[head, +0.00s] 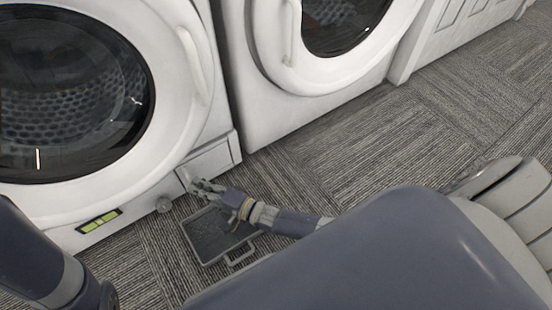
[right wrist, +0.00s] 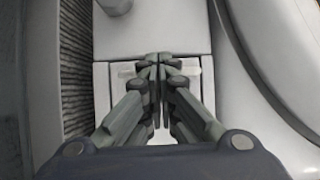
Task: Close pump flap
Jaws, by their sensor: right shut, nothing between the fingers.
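The pump flap area (head: 212,161) is a small white rectangular panel low on the front right corner of the left washing machine (head: 215,110). In the head view I cannot tell for sure how far the flap stands open. My right gripper (head: 195,186) is at the lower left part of this panel, with its fingers shut and empty. In the right wrist view the shut fingertips (right wrist: 159,62) lie in front of a pale framed panel (right wrist: 195,88) and hide its middle. I cannot tell whether they touch it. My left gripper is out of view.
A grey shallow tray (head: 188,234) with a handle lies on the carpet under my right wrist. A second washer (head: 262,120) stands to the right. The carpet (head: 370,140) in front of it is clear.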

